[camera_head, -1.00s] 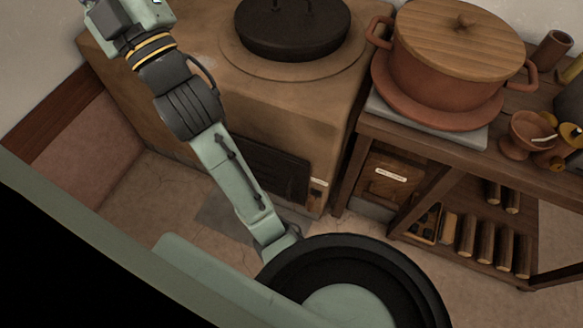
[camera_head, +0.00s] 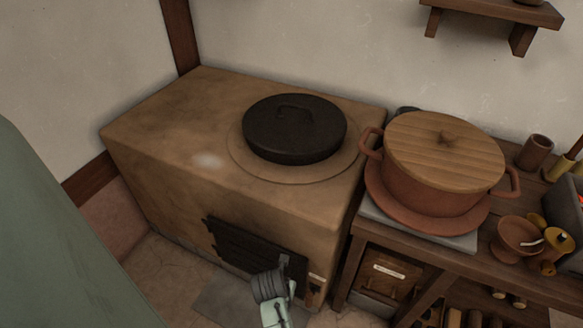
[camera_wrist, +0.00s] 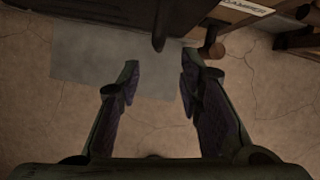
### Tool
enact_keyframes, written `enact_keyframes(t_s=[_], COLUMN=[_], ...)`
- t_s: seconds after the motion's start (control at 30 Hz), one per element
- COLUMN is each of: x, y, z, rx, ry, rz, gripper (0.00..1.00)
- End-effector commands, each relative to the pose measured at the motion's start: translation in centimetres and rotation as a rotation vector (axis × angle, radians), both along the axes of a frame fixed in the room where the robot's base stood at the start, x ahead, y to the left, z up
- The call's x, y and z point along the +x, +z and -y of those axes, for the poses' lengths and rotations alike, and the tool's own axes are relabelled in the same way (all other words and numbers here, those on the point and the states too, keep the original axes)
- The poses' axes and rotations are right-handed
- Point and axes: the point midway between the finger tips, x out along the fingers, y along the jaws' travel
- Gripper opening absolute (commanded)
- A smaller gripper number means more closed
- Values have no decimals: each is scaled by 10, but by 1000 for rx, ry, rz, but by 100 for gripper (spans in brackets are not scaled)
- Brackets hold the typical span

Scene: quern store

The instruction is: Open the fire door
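The fire door (camera_head: 248,245) is a dark metal panel low in the front of the clay stove (camera_head: 160,150). It looks shut, and part of my arm covers its lower right. In the head view, my arm is low in front of the door, but its fingers cannot be made out. In the wrist view, my gripper (camera_wrist: 159,75) is open, with nothing between its fingers. A dark rounded bar (camera_wrist: 159,28), possibly the door's handle, juts out just beyond and between the fingertips. I see no contact with it.
A grey sheet (camera_wrist: 85,60) lies on the floor before the stove. A lidded black pot (camera_head: 295,128) sits on the stove. To the right, a wooden bench (camera_head: 440,262) holds a large clay pot (camera_head: 430,190) and small vessels. A wooden peg (camera_wrist: 212,42) is near the right finger.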

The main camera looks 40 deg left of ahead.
Motion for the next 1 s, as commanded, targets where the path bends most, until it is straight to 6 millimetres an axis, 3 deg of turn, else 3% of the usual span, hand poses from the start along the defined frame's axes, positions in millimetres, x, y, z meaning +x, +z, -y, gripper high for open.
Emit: enact_keyframes(t_s=[0.5,0.7,1.0], x=[30,36,36], y=[-80,-93,-95], z=[-15,-18,-18], rx=[4,6,6], ry=[-2,-2,-2], rz=[0,1,1], gripper=[33,33,32])
